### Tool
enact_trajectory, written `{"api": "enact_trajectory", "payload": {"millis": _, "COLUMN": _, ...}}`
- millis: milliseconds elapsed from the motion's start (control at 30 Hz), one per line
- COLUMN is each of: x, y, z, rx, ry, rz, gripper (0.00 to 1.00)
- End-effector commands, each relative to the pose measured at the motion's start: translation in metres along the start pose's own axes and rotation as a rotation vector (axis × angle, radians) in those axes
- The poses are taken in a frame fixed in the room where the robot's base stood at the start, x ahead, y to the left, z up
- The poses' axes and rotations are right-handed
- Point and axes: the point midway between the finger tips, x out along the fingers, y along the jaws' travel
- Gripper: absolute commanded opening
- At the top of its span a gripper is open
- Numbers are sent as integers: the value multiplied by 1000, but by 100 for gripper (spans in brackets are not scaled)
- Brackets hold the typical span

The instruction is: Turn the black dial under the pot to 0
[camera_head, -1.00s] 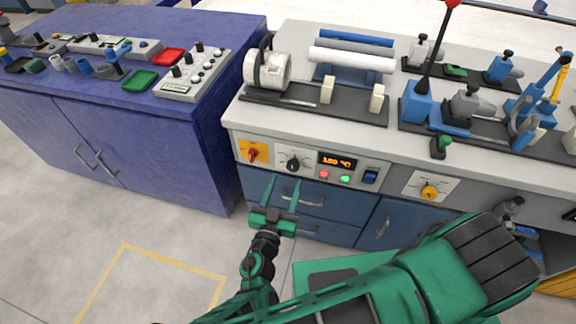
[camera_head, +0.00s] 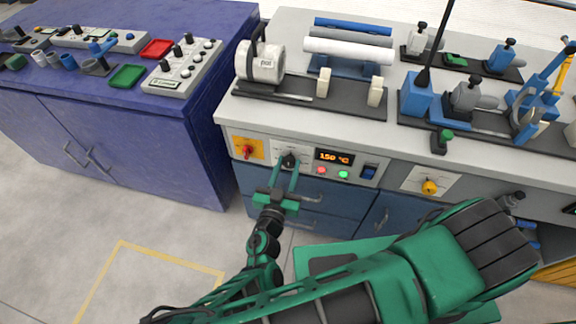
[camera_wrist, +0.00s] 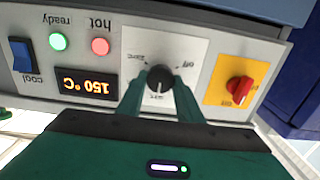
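The black dial (camera_head: 290,160) is on a white square plate on the cabinet front, below the white pot (camera_head: 262,64) on the worktop. In the wrist view, which is upside down, the dial (camera_wrist: 159,77) shows a white mark towards the picture's bottom. Small labels surround it; I cannot read a 0. My gripper (camera_head: 286,170) is in front of the panel, its green fingers pointing at the dial. In the wrist view my gripper (camera_wrist: 160,91) is open, one finger on each side of the dial, with narrow gaps showing.
Beside the dial are a red knob on a yellow plate (camera_head: 248,148), an orange 150 °C display (camera_head: 334,157), lit red and green lamps and a blue switch (camera_head: 369,172). A yellow knob (camera_head: 429,187) is further right. Drawer handles lie below.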

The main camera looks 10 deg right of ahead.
Motion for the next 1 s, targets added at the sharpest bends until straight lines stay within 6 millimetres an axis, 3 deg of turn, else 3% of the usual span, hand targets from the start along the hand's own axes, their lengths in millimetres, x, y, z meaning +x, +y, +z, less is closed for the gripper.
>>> {"api": "enact_trajectory", "payload": {"millis": 467, "x": -2, "y": -2, "z": 1, "rx": -118, "ry": -3, "rz": -2, "gripper": 10}}
{"api": "enact_trajectory", "payload": {"millis": 1000, "x": -2, "y": -4, "z": 2, "rx": -601, "ry": -3, "rz": -5, "gripper": 10}}
